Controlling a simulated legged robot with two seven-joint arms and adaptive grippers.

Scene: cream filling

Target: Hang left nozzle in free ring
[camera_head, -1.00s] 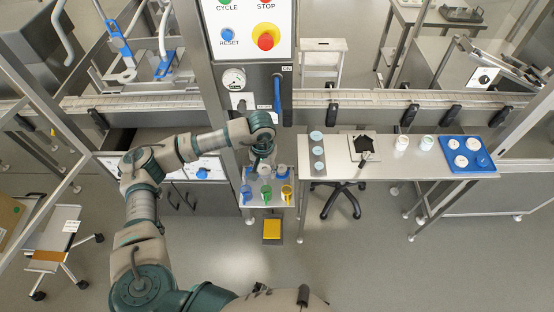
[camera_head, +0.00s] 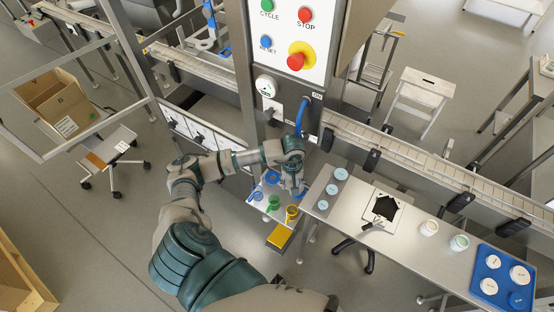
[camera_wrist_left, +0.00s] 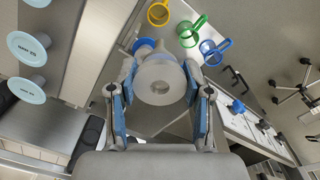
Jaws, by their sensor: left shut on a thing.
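My left gripper (camera_head: 294,186) is over the small side shelf below the control panel. In the left wrist view, my left gripper (camera_wrist_left: 160,95) is shut on a pale round nozzle (camera_wrist_left: 158,98) with a hole in its middle, between the two blue finger pads. A yellow ring (camera_wrist_left: 158,13), a green ring (camera_wrist_left: 190,32) and a blue ring (camera_wrist_left: 213,52) stand in a row beyond it. In the head view the yellow ring (camera_head: 292,213), green ring (camera_head: 274,202) and blue ring (camera_head: 257,195) line the shelf's front edge. Another blue piece is partly hidden behind the nozzle. My right gripper is not in view.
A steel table (camera_head: 400,240) to the right holds several pale blue round pieces, a white plate (camera_head: 383,206) with a black patch, two cups and a blue tray (camera_head: 483,265). A yellow pedal (camera_head: 280,237) lies below the shelf. The control panel (camera_head: 290,45) rises behind my arm.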

